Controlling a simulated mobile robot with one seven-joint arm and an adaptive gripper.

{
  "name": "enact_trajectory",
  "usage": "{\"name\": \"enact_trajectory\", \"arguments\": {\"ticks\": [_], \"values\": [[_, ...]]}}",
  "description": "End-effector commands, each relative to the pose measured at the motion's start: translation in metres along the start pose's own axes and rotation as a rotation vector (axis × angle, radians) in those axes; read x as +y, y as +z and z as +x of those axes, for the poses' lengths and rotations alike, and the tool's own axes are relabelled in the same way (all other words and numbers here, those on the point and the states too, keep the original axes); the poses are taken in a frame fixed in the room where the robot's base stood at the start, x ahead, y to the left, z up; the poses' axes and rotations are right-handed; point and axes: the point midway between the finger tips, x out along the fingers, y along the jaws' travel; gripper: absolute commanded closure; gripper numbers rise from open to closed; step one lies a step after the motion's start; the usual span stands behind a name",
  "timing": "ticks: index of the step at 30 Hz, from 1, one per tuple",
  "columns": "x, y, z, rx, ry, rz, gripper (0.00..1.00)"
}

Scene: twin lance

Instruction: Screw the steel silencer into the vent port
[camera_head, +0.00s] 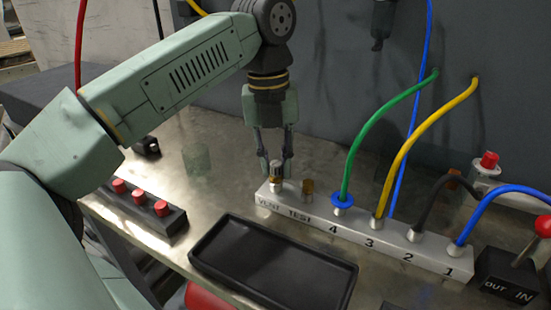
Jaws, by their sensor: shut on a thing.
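The steel silencer (276,171) is a small, upright silvery cylinder at the left end of the manifold block, above the VENT label. My gripper (275,168) points down over it, with a finger on each side, shut on the silencer. The vent port is hidden beneath the silencer, so I cannot tell how deep the thread sits. The pale manifold block (392,240) carries the labels VENT, TEST, 4, 3, 2 and 1.
Green (381,112), yellow (425,127), black and blue hoses rise from the numbered ports. An empty black tray (211,232) lies in front of the block. A black holder with red-topped parts (140,199) is at left. A red-knobbed lever (541,227) stands at right.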

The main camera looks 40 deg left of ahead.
Motion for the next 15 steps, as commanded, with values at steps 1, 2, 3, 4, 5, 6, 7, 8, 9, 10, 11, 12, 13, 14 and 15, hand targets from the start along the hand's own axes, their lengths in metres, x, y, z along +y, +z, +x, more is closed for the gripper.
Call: {"name": "enact_trajectory", "arguments": {"ticks": [1, 2, 3, 4, 5, 6, 7, 8, 9, 10, 11, 12, 13, 14, 15], "values": [[0.0003, -0.0045, -0.0264, -0.032, 0.077, 0.077, 1.00], [-0.0002, -0.0051, -0.0267, -0.031, 0.079, 0.136, 1.00], [-0.0010, -0.0059, -0.0267, -0.028, 0.079, 0.212, 1.00], [-0.0012, -0.0062, -0.0266, -0.026, 0.080, 0.269, 1.00], [-0.0016, -0.0066, -0.0267, -0.025, 0.081, 0.324, 1.00], [-0.0023, -0.0075, -0.0265, -0.022, 0.081, 0.399, 1.00], [-0.0028, -0.0082, -0.0264, -0.019, 0.082, 0.455, 1.00], [-0.0032, -0.0086, -0.0260, -0.017, 0.082, 0.510, 1.00], [-0.0040, -0.0092, -0.0259, -0.015, 0.082, 0.584, 1.00], [-0.0044, -0.0098, -0.0253, -0.012, 0.081, 0.639, 1.00], [-0.0048, -0.0104, -0.0253, -0.010, 0.082, 0.694, 1.00], [-0.0051, -0.0112, -0.0248, -0.007, 0.083, 0.766, 1.00], [-0.0055, -0.0117, -0.0246, -0.005, 0.083, 0.822, 1.00], [-0.0060, -0.0123, -0.0242, -0.003, 0.083, 0.875, 1.00], [-0.0066, -0.0129, -0.0237, 0.000, 0.083, 0.947, 1.00]]}}
